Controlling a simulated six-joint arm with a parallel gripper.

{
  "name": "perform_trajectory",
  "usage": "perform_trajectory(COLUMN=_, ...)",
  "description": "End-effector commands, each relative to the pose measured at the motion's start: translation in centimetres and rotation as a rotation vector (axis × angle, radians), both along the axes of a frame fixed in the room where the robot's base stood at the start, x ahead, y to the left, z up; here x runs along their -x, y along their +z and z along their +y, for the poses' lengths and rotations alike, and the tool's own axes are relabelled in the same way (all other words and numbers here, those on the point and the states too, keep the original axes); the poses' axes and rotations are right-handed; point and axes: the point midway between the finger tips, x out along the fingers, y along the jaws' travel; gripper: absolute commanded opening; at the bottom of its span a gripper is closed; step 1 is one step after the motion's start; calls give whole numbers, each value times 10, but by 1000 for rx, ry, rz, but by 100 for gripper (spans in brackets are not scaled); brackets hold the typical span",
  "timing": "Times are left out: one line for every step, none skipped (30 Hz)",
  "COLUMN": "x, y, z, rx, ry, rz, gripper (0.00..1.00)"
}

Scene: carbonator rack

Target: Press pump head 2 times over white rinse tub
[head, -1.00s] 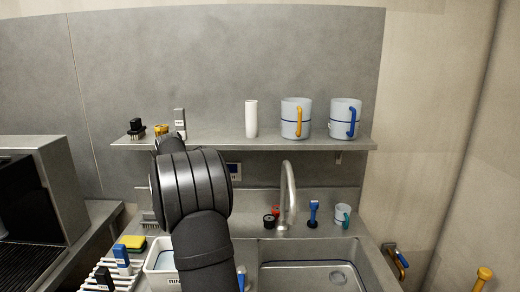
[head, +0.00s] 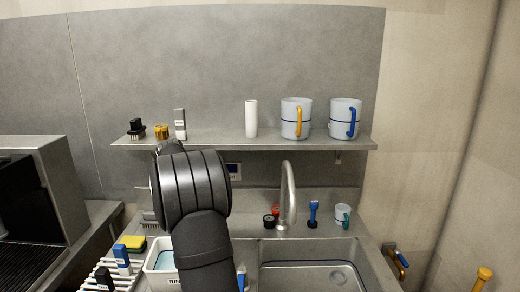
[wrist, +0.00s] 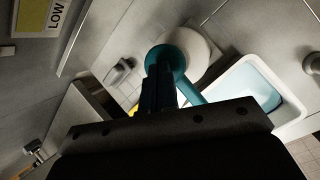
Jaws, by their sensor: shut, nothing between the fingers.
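The teal pump head (wrist: 166,57) shows in the wrist view, with a white round bottle (wrist: 199,50) under it and a teal spout (wrist: 190,92) pointing towards the tub. My gripper (wrist: 157,82) is shut and empty, its dark fingers overlapping the pump head. I cannot tell whether they touch it. The white rinse tub (wrist: 292,122) holds bluish water and lies right of the gripper. In the head view the tub (head: 152,272) is partly hidden by my arm, which also hides the pump and my gripper.
A yellow sponge (head: 132,242) and a white rack (head: 92,284) are left of the tub. The sink (head: 300,278) and curved faucet (head: 289,195) are to its right. A shelf (head: 215,140) above holds brushes, a white cylinder (head: 251,118) and two jugs.

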Motion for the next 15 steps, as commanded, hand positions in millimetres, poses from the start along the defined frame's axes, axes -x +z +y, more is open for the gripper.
perform_trajectory(x=0, y=0, z=0, rx=0, ry=0, rz=0, gripper=0)
perform_trajectory(x=0, y=0, z=0, rx=0, ry=0, rz=1, gripper=0)
perform_trajectory(x=0, y=0, z=0, rx=1, ry=0, rz=1, gripper=0)
perform_trajectory(x=0, y=1, z=0, rx=0, ry=0, rz=0, gripper=0)
perform_trajectory(x=0, y=2, z=0, rx=0, ry=0, rz=0, gripper=0)
perform_trajectory(x=0, y=4, z=0, rx=0, ry=0, rz=0, gripper=0)
perform_trajectory(x=0, y=5, z=0, rx=1, ry=0, rz=1, gripper=0)
perform_trajectory(x=0, y=7, z=0, rx=1, ry=0, rz=1, gripper=0)
perform_trajectory(x=0, y=10, z=0, rx=0, ry=0, rz=0, gripper=0)
perform_trajectory(x=0, y=12, z=0, rx=0, ry=0, rz=0, gripper=0)
perform_trajectory(x=0, y=14, z=0, rx=0, ry=0, rz=0, gripper=0)
perform_trajectory(x=0, y=17, z=0, rx=0, ry=0, rz=0, gripper=0)
perform_trajectory(x=0, y=19, z=0, rx=1, ry=0, rz=1, gripper=0)
perform_trajectory(x=0, y=22, z=0, rx=1, ry=0, rz=1, gripper=0)
perform_trajectory(x=0, y=25, z=0, rx=0, ry=1, rz=0, gripper=0)
